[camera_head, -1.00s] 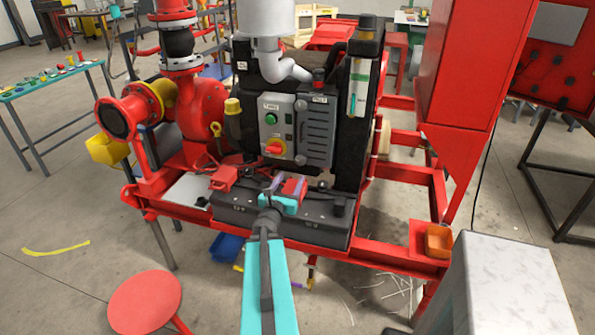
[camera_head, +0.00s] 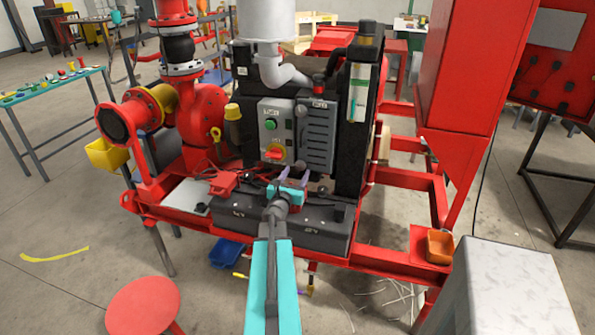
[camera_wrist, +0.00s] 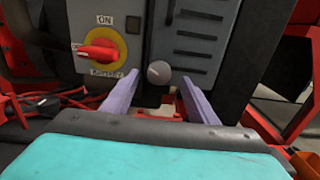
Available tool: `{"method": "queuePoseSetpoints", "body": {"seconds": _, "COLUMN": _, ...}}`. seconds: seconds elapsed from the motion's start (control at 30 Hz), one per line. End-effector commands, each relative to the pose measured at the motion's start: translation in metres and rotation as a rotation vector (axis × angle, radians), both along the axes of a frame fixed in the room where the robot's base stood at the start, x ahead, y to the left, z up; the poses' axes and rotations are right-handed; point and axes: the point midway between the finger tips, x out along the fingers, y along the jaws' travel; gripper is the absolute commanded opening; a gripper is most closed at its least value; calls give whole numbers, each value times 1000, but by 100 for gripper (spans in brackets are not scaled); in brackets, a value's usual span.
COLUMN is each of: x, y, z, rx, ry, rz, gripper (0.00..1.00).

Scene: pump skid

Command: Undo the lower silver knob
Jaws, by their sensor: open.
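The lower silver knob (camera_head: 300,164) is a small round grey knob at the bottom edge of the grey control panel. In the wrist view the gripper (camera_wrist: 157,79) has a finger on each side of the knob. I cannot tell whether the tips reach the knob's depth, and no contact shows. An upper silver knob (camera_head: 302,109) sits higher on the panel.
A red rotary switch (camera_wrist: 98,48) on a yellow disc is left of the knob. Louvre slots (camera_wrist: 199,40) are to its right. Black batteries (camera_head: 325,228) lie below my gripper, with red cables (camera_wrist: 45,103) at the left.

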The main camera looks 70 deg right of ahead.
Motion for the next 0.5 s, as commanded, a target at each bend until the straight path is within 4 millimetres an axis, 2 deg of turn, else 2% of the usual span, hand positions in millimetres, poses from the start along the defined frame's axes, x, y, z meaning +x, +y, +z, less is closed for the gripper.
{"method": "queuePoseSetpoints", "body": {"seconds": 0.2, "x": 2, "y": -21, "z": 1, "rx": 0, "ry": 0, "rz": 0, "gripper": 53}}
{"method": "queuePoseSetpoints", "body": {"seconds": 0.5, "x": 2, "y": -38, "z": 0, "rx": 1, "ry": 0, "rz": 0, "gripper": 53}}
